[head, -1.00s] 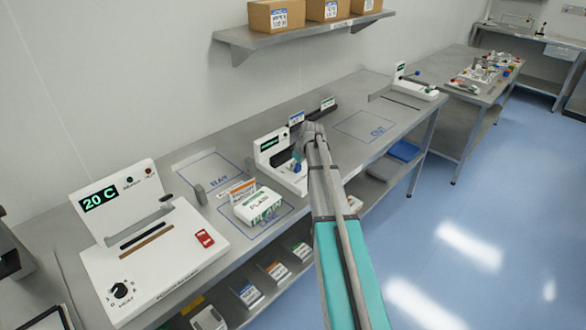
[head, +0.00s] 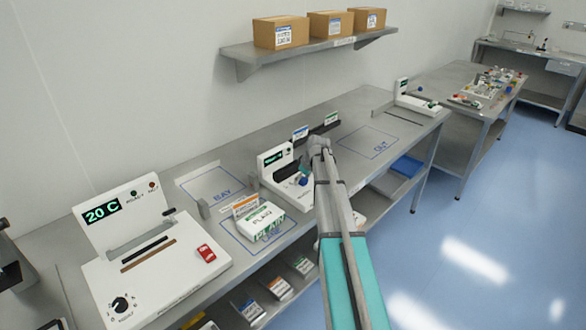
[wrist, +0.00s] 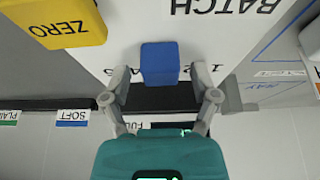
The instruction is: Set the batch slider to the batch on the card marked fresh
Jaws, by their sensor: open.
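The batch device (head: 274,160) is a white unit with a dark display on the bench. In the wrist view its white panel (wrist: 110,45) reads BATCH, with a blue slider knob (wrist: 160,62) near a row of numbers, partly hidden. My gripper (wrist: 163,80) is open, one finger on each side of the knob, with gaps visible. In the head view my gripper (head: 306,173) is over the device. Upright cards stand behind it: a blue-topped card (head: 300,133) and a green-topped card (head: 331,118). I cannot read "fresh" on any card.
A yellow ZERO block (wrist: 55,22) is beside the knob. A white machine showing 20 C (head: 150,255) is farther left. The OUT area (head: 367,142) is clear.

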